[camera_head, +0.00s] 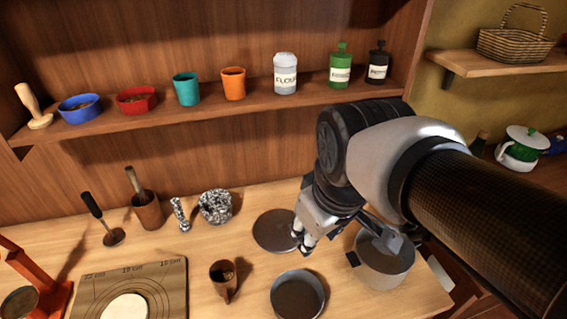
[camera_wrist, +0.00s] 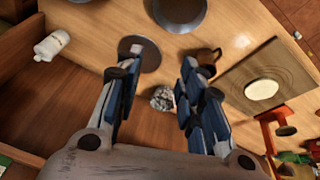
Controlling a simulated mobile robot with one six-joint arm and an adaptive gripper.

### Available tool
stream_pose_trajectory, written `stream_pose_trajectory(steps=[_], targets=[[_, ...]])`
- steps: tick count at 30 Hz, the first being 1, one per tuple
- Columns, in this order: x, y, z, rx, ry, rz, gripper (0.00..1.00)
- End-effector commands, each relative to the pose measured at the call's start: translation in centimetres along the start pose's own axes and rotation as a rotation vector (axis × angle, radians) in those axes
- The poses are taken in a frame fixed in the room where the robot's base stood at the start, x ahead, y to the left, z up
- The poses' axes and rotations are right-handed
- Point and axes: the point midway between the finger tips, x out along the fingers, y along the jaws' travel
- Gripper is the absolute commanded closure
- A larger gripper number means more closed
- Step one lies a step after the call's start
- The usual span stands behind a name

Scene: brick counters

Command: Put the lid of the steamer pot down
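A flat, round, dark brown disc (camera_head: 272,229), which looks like the lid, lies on the wooden counter. It also shows in the wrist view (camera_wrist: 150,57), partly covered by one finger. The grey pot (camera_head: 384,268) stands to its right, partly hidden by my arm; no lid shows on it. My gripper (camera_head: 304,240) appears over the right edge of the disc in the head view. In the wrist view my gripper (camera_wrist: 160,58) has its two fingers spread apart, with nothing seen held between them.
A round grey pan (camera_head: 298,296) and a brown cup (camera_head: 224,279) stand in front of the disc. A speckled bowl (camera_head: 215,206) is at its left. A board (camera_head: 172,286) with pale dough lies further left. A shelf (camera_head: 215,111) with cups and jars runs behind.

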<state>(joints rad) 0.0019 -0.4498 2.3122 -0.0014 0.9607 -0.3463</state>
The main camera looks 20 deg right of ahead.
Motion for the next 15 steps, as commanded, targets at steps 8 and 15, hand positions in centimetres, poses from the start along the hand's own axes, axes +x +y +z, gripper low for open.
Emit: stream_pose_trajectory(steps=[8, 15], targets=[[-0.3, -2.3, 6.4, 0.311, 0.083, 0.016, 0.64], [-0.2, -2.5, 7.0, 0.35, 0.089, 0.016, 0.64]])
